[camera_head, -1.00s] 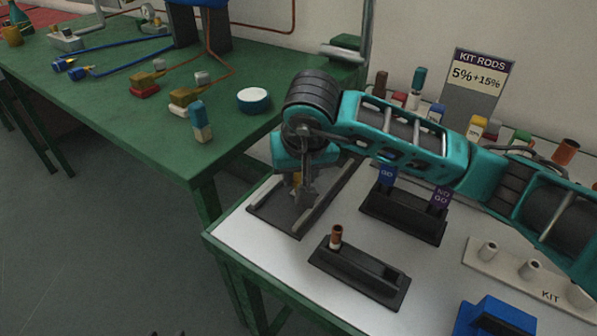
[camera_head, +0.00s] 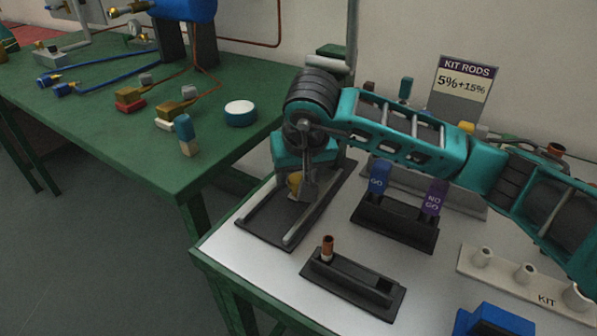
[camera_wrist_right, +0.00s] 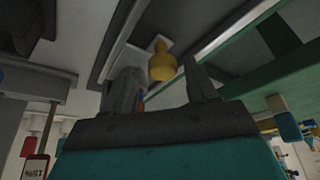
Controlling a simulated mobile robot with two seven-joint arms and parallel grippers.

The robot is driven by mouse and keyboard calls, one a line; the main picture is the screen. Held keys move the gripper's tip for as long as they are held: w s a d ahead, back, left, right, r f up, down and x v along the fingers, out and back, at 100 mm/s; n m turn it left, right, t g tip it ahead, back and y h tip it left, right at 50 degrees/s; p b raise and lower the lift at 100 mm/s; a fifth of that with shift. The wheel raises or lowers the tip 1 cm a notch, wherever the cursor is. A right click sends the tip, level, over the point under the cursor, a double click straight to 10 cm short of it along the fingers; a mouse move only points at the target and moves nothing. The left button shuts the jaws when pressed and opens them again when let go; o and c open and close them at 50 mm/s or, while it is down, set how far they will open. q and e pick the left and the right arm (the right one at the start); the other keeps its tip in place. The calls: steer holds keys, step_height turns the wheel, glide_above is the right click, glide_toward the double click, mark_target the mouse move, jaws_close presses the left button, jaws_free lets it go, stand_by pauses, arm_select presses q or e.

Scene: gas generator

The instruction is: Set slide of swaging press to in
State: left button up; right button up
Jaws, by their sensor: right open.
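The swaging press is the dark base with two pale parallel rails (camera_head: 262,222) at the left end of the white-topped table. A yellow knob (camera_head: 295,182), apparently on its slide, shows toward the far end of the rails. My right gripper (camera_head: 305,192) points down over the rails, beside the knob in this view. In the right wrist view the yellow knob (camera_wrist_right: 161,62) appears between the two spread fingers of the right gripper (camera_wrist_right: 163,88), with gaps on both sides. The gripper and forearm hide the far end of the press. My left gripper is not in view.
A gauge stand with blue GO (camera_head: 378,178) and purple NO GO (camera_head: 434,196) tabs is right of the press. A black holder (camera_head: 345,283) with a copper-topped rod stands in front. A pale kit block (camera_head: 500,272) and blue object (camera_head: 492,322) lie further right. The table's left edge is close.

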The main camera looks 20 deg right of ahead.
steer(key=p+v, duration=0.1)
steer(key=v, duration=1.2)
steer(key=shift+p, duration=0.35)
